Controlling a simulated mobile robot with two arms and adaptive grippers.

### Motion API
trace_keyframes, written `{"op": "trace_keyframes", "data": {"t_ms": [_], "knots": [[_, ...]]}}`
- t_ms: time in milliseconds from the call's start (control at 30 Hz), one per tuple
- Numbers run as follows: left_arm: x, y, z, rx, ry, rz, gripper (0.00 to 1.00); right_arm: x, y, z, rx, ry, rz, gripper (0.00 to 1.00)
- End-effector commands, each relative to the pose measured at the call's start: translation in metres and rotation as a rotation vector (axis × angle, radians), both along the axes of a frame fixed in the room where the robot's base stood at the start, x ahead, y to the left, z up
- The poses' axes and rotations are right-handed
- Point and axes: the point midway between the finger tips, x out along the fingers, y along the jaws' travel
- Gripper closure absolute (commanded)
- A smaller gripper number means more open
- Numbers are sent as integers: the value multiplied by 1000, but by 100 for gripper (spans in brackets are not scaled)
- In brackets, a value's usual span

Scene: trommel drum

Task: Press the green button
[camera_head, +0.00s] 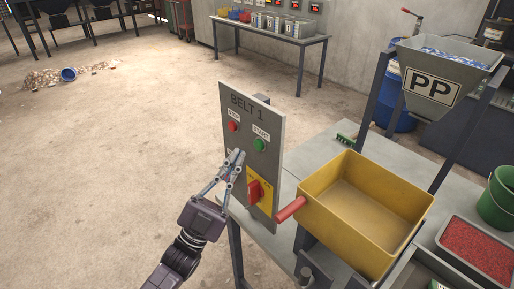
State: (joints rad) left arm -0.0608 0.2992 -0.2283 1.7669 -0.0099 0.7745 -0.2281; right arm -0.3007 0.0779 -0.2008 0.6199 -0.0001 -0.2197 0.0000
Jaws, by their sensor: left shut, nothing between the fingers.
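The green button (260,145) sits on the upright grey panel (270,105) marked BELT 1, under the START label. A red button (233,127) is to its left, under the STOP label. A red rotary switch (255,191) on a yellow plate is lower on the panel. My left gripper (238,157) is shut and empty. Its fingertips are in front of the panel, a little below and left of the green button, and appear apart from it. The fingers hide part of the panel's lower left. My right gripper is not in view.
A yellow bin (376,190) with a red handle (291,209) stands right of the panel on a grey table (318,150). A PP hopper (432,85), a green bucket (497,190) and a tray of red granules (478,250) are farther right. The floor at left is mostly clear.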

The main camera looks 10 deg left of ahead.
Motion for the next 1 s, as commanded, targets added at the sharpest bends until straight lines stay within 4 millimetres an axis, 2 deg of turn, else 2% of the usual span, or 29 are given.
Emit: {"op": "trace_keyframes", "data": {"t_ms": [300,1000], "knots": [[17,-13,-1,1,0,-1,100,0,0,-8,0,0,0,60],[17,-14,0,1,0,-1,100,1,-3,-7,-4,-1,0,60]]}}
